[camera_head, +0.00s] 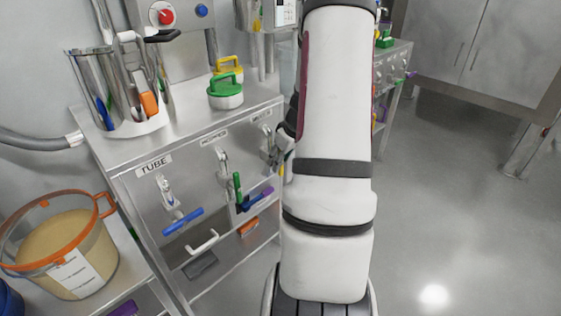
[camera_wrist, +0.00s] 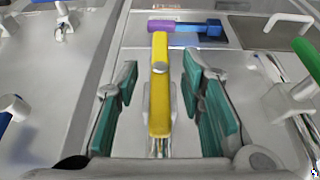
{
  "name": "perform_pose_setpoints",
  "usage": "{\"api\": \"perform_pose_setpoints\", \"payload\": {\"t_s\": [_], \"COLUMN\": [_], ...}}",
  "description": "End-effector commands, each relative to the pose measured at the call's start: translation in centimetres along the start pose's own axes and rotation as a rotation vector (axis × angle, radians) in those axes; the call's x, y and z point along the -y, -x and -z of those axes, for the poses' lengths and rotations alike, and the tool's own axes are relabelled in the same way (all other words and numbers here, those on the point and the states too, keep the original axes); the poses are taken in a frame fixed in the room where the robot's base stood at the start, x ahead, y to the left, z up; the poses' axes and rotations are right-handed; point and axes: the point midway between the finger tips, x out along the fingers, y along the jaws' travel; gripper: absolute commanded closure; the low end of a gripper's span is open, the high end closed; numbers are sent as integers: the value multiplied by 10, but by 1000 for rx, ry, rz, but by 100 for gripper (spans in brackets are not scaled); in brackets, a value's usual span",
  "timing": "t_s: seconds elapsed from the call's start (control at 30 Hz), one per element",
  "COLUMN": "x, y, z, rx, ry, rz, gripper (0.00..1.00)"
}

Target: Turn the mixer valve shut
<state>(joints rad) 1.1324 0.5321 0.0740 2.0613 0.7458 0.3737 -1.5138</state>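A yellow valve handle (camera_wrist: 160,85) lies lengthwise in the middle of the wrist view, pointing away from the camera. My gripper (camera_wrist: 161,78) is open, with one teal-padded finger on each side of the handle and a visible gap on both sides.
A green valve handle (camera_head: 238,187) is beside it, also in the wrist view (camera_wrist: 307,57), and a blue handle (camera_head: 183,221) sits under the TUBE label. A purple-and-blue piece (camera_wrist: 187,27) lies beyond the yellow handle's tip. Open floor (camera_head: 450,200) is at right.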

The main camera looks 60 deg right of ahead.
Motion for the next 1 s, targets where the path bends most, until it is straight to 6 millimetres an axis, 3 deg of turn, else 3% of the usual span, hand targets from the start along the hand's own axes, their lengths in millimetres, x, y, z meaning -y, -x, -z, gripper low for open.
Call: {"api": "perform_pose_setpoints", "payload": {"t_s": [0.27,0.4,0.43,1.0], "x": [0,0,0,-3], "y": [-1,-1,-1,-1], "z": [0,0,0,0], "rx": [-1,0,0,-1], "ry": [0,0,0,-49], "rz": [0,0,0,110], "gripper": [64,96,100,100]}}
